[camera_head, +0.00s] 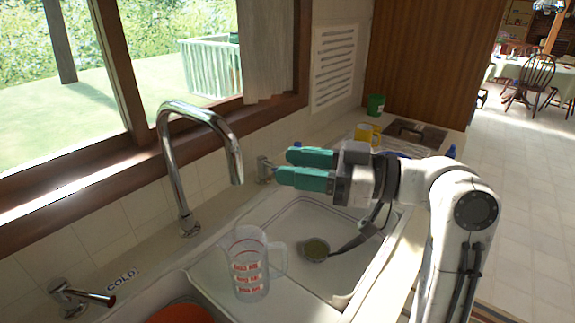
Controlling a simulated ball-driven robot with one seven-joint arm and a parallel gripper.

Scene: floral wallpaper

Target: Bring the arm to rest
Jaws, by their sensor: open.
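My gripper (285,167) has two green fingers and points left over the sink. Its fingers are parallel with a gap between them and hold nothing. My white arm (463,200) rises from the lower right, bends, and reaches left to the gripper. The gripper is above the back edge of the sink basin, right of the faucet spout, as seen in the picture.
A tall chrome faucet (168,150) curves over the sink (330,222). A clear measuring jug (249,265) with red marks stands at the front. A dark ladle (316,249) lies in the basin. Yellow cups (366,134) and a green cup (376,104) stand behind. Open floor (520,190) lies right.

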